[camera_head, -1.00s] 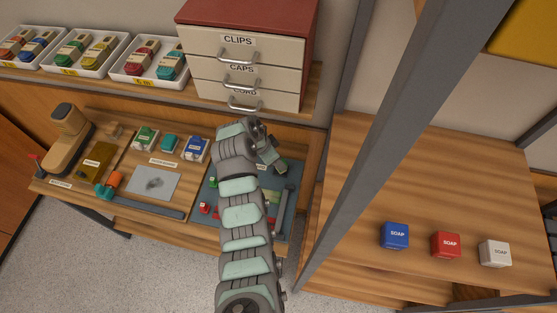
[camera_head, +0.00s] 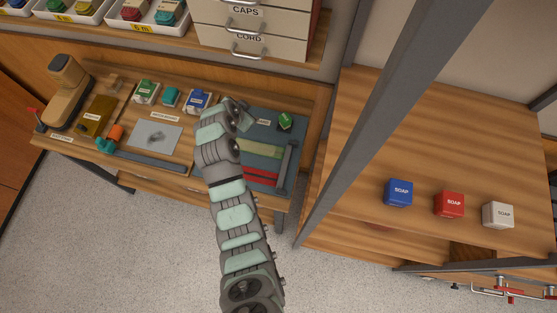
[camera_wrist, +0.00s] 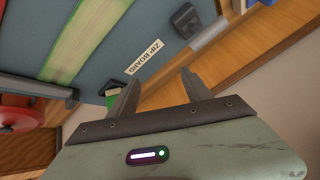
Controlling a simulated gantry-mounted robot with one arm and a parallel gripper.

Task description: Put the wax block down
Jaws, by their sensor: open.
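My gripper (camera_wrist: 160,88) is open in the wrist view, with nothing held between its two fingers. In the head view my gripper (camera_head: 240,117) is at the left edge of the zip board (camera_head: 262,152), its fingertips mostly hidden. No object is clearly recognisable as the wax block. A small green piece (camera_head: 286,121) sits at the zip board's upper right; a green piece (camera_wrist: 113,99) also shows beside the left finger in the wrist view. A teal block (camera_head: 170,97) stands between a green pack (camera_head: 146,91) and a blue pack (camera_head: 197,101). A flat amber slab (camera_head: 97,115) lies further left.
The workbench also holds a tan boot-shaped form (camera_head: 65,85), a grey sheet (camera_head: 157,138) and an orange-and-teal tool (camera_head: 113,137). Drawers (camera_head: 250,28) stand above. Blue (camera_head: 398,193), red (camera_head: 449,205) and white (camera_head: 498,215) soap boxes are on the right table, behind a grey post.

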